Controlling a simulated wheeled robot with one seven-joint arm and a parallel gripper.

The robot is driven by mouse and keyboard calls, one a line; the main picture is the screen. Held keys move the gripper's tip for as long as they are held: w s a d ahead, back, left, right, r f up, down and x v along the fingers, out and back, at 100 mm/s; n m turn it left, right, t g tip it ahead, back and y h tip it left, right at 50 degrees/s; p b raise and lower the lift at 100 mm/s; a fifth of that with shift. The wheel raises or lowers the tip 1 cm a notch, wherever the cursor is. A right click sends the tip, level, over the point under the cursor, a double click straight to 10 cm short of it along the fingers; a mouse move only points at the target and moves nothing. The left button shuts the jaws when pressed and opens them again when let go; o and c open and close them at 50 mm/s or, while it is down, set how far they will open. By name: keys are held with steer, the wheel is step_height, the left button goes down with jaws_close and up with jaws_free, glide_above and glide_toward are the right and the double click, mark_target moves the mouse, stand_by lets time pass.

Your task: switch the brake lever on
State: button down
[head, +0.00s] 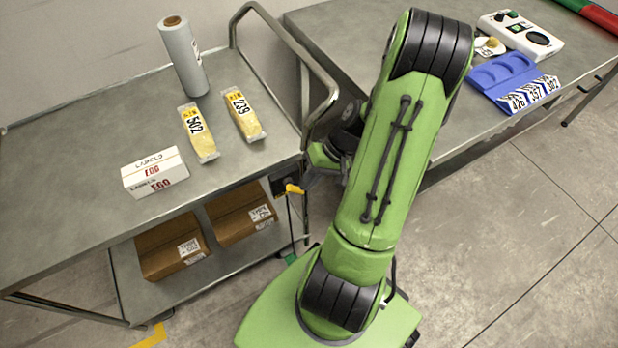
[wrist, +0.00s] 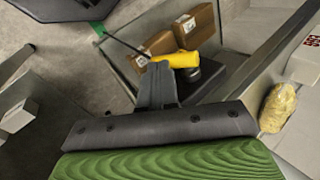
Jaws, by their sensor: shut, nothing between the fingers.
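The brake lever (head: 294,189) is a short yellow handle on a dark mount at the right end of the cart, below its top. It also shows in the wrist view (wrist: 180,60), lying roughly sideways with a round dark pivot at its right end. My gripper (head: 308,186) is shut and empty, right beside the lever. In the wrist view its closed fingertips (wrist: 158,70) are at the lever's left end and overlap it; I cannot tell whether they touch. My arm hides part of the cart's end in the head view.
The cart (head: 70,130) carries a grey roll (head: 184,58), two yellow packets (head: 199,134) and a white box (head: 155,172). Cardboard boxes (head: 170,245) sit on its lower shelf. The cart's push handle (head: 325,95) rises close to my arm. A table with a blue tray (head: 490,75) stands right.

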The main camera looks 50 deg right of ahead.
steer(key=shift+d+f+t+y+p, duration=0.1)
steer(key=shift+f+t+y+p, duration=0.25)
steer(key=shift+y, duration=0.35)
steer(key=shift+w+a+f+t+y+p, duration=0.15)
steer(key=shift+f+t+y+p, duration=0.1)
steer(key=shift+f+y, duration=0.3)
steer(key=shift+s+a+f+t+y+p, duration=0.15)
steer(key=shift+f+y+p, duration=0.2)
steer(key=shift+y, duration=0.25)
steer(key=shift+w+a+f+t+y+p, duration=0.1)
steer(key=shift+a+f+t+y+p, duration=0.1)
steer(key=shift+f+y, duration=0.35)
steer(key=shift+a+f, duration=0.1)
steer(key=shift+f, duration=0.1)
stand_by(0.7)
steer(key=p+v, duration=0.4)
steer(key=v, duration=1.1)
steer(key=shift+d+r, duration=0.3)
